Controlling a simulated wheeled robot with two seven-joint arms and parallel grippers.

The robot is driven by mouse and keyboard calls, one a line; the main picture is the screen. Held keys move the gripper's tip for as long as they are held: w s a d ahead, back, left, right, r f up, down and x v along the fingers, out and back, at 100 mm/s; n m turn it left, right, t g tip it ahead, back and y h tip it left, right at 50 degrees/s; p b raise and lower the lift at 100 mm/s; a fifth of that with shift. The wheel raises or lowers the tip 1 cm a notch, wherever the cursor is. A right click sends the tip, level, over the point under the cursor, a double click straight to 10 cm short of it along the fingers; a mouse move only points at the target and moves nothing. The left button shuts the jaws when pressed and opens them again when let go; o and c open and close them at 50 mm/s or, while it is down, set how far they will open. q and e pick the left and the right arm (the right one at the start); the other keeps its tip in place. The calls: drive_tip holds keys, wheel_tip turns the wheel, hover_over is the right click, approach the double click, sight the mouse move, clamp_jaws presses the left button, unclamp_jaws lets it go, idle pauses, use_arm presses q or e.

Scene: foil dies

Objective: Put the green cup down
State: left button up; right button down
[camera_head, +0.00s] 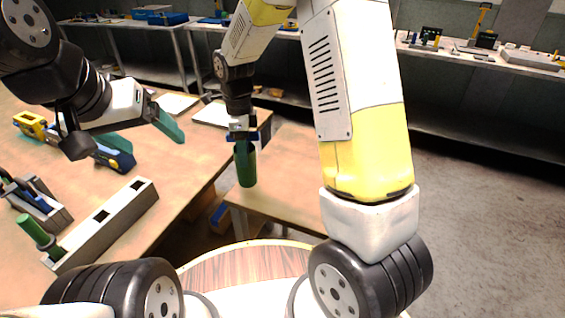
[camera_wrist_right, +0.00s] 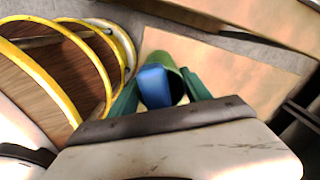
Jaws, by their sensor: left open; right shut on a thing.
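The green cup (camera_head: 246,170) hangs upright below my right gripper (camera_head: 242,143) in the head view. The right gripper is shut on it. In the right wrist view the cup (camera_wrist_right: 184,62) sits between the two teal fingers (camera_wrist_right: 160,95), with a blue thing (camera_wrist_right: 154,84) at its mouth; I cannot tell whether that is inside it. The cup appears over the small brown table (camera_head: 290,165), near its left edge; its height above the top is unclear. My left gripper (camera_head: 145,133) is open and empty above the large workbench, its teal fingers apart.
The large workbench (camera_head: 180,180) holds a long grey block (camera_head: 110,222) with square holes, a green cylinder (camera_head: 36,232) and a grey holder (camera_head: 42,205). A blue and yellow tool (camera_head: 32,125) lies further back. The small table's middle is clear.

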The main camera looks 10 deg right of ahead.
drive_tip(key=w+d+f, duration=0.2)
drive_tip(key=d, duration=0.5)
drive_tip(key=w+d+f+m, duration=0.1)
drive_tip(key=w+d+f, duration=0.1)
drive_tip(key=d, duration=0.5)
drive_tip(key=shift+d+f, duration=0.4)
drive_tip(key=shift+f, duration=0.05)
drive_tip(key=shift+c, duration=2.4)
unclamp_jaws()
drive_tip(key=shift+s+f, duration=0.1)
drive_tip(key=shift+f, duration=0.1)
